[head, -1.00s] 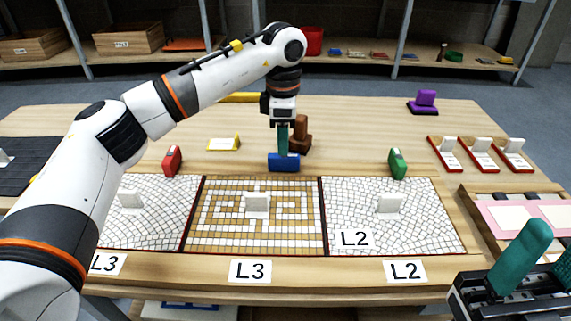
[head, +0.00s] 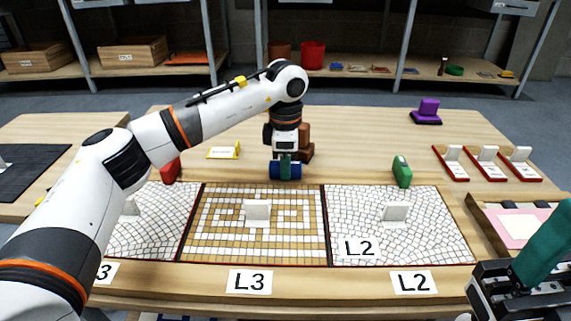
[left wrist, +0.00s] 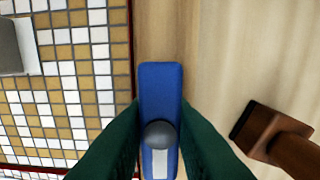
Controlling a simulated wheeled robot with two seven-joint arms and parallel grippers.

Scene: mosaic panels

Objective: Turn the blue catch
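The blue catch (head: 276,170) lies along the far side of the middle mosaic panel, its long side running left to right. My left gripper (head: 285,166) is down over it from above. In the left wrist view, the green fingers (left wrist: 160,125) flank the catch (left wrist: 160,85) on both long sides, with no gap visible, so the gripper looks shut on it. A grey round knob (left wrist: 158,134) and a pale strip show on the catch's top. My right gripper (head: 540,250) is at the lower right, partly out of frame; its opening is unclear.
A brown block (head: 305,148) stands close behind the blue catch. A red catch (head: 171,170) and a green catch (head: 402,171) stand to either side. Mosaic panels (head: 295,245) with upright white handles lie in front. The table behind is mostly clear.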

